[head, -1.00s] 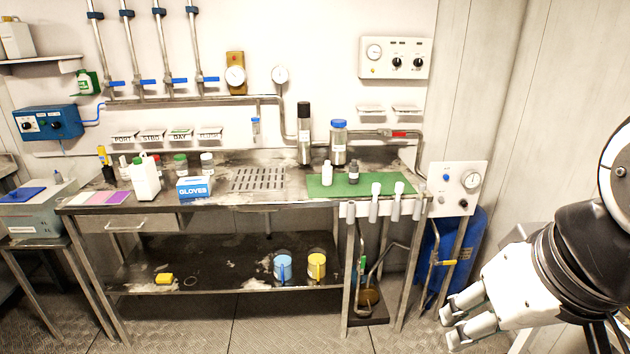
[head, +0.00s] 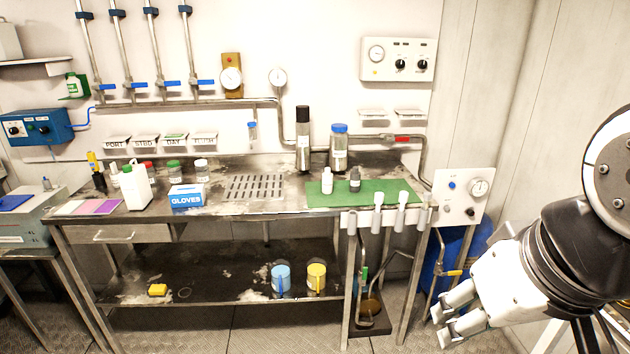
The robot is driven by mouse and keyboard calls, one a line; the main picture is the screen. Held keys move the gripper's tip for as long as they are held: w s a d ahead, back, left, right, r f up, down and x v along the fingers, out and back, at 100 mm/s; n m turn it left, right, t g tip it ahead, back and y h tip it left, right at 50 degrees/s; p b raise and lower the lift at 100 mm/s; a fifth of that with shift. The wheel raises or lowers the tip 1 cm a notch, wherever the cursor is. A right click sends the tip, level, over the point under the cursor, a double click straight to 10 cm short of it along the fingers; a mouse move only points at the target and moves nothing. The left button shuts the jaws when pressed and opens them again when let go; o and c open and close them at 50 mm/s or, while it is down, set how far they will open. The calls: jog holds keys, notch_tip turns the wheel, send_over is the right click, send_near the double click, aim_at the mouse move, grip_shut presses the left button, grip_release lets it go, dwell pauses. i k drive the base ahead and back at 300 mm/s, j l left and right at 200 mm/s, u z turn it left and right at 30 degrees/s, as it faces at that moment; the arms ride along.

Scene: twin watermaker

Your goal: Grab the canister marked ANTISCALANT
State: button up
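A white canister with a green cap (head: 136,188) stands upright on the left part of the steel workbench, left of the blue gloves box. Its label is too small to read, so I cannot tell whether it says ANTISCALANT. A pale canister (head: 9,40), partly cut off, stands on the wall shelf at the upper left; no marking shows on it. My gripper (head: 441,325) is at the lower right, low in front of the bench and far from both canisters. Its fingers are apart with nothing between them.
The gloves box (head: 187,197) and several small bottles stand near the canister. A green mat (head: 358,194) with two small bottles lies at the bench's right. Tube-like holders (head: 378,212) line the front right edge. The floor in front (head: 262,332) is clear.

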aim_at(133, 180)
jog(key=i+j, duration=0.25)
jog(key=i, duration=0.2)
jog(key=i+j, duration=0.25)
jog(key=i, duration=0.2)
jog(key=i+j+u, duration=0.1)
jog(key=i+j, duration=0.15)
jog(key=i, duration=0.15)
jog(key=i+j, duration=0.25)
jog(key=i, duration=0.2)
jog(key=i+j, duration=0.2)
jog(key=i, duration=0.25)
jog(key=i+j, duration=0.2)
jog(key=i, duration=0.25)
jog(key=j+u, duration=0.05)
